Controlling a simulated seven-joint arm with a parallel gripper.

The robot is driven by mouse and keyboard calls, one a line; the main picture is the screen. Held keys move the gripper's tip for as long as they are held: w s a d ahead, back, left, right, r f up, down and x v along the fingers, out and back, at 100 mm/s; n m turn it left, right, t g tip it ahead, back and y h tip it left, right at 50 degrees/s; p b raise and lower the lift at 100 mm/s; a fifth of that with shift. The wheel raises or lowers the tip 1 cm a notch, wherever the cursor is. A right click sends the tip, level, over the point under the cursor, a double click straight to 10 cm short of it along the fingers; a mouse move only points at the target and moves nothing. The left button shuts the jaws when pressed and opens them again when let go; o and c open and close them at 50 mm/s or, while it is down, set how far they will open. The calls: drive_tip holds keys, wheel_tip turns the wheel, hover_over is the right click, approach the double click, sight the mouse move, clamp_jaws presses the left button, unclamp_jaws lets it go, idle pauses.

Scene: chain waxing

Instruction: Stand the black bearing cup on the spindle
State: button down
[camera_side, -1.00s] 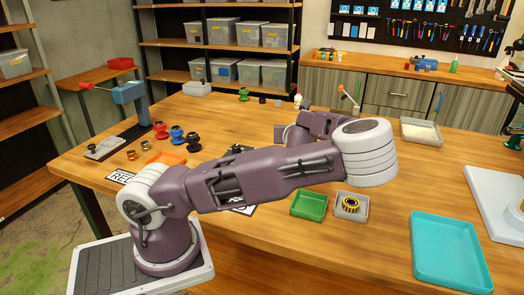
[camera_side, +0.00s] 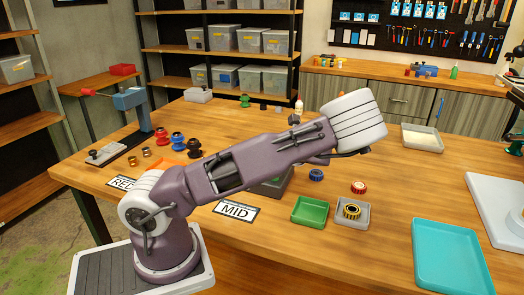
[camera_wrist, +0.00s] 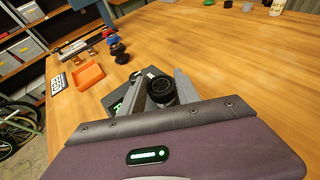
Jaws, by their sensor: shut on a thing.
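The black bearing cup (camera_wrist: 158,84) shows as a round black piece between the grey fingers of my gripper (camera_wrist: 161,90) in the wrist view. My gripper is shut on it. A dark grey block (camera_wrist: 118,98) with a green display lies behind and left of the fingers; I cannot tell the height between it and the cup. In the side view my arm hides the gripper and most of that grey block (camera_side: 276,187). I cannot make out the spindle for certain in either view.
Red (camera_side: 162,132), blue (camera_side: 178,141) and black (camera_side: 194,148) spools stand at the left. A green tray (camera_side: 310,212), a grey tray (camera_side: 340,221) holding a gold-and-black ring, and a turquoise tray (camera_side: 452,258) lie in front.

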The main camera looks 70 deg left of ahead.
drive_tip(key=shift+f, duration=0.2)
drive_tip(key=c, duration=0.9)
unclamp_jaws()
drive_tip(key=v, duration=1.1)
drive_tip(key=shift+w+d+r, duration=0.1)
drive_tip(key=shift+w, duration=0.05)
drive_tip(key=s+d+r+n+t+h, duration=0.2)
drive_tip(key=s+d+r+n+h, duration=0.1)
drive_tip(key=s+d+n+h, duration=0.1)
drive_tip(key=s+d+r+n+t+h, duration=0.3)
drive_tip(key=s+d+n+h, duration=0.2)
drive_tip(key=s+d, duration=0.3)
drive_tip(key=s+d+r+n+t+h, duration=0.3)
drive_tip(key=s+d+n, duration=0.3)
drive_tip(key=d, duration=0.2)
drive_tip(key=shift+s+r+n+h, duration=0.15)
drive_tip(key=shift+r+n+h, duration=0.3)
drive_tip(key=shift+h, duration=0.25)
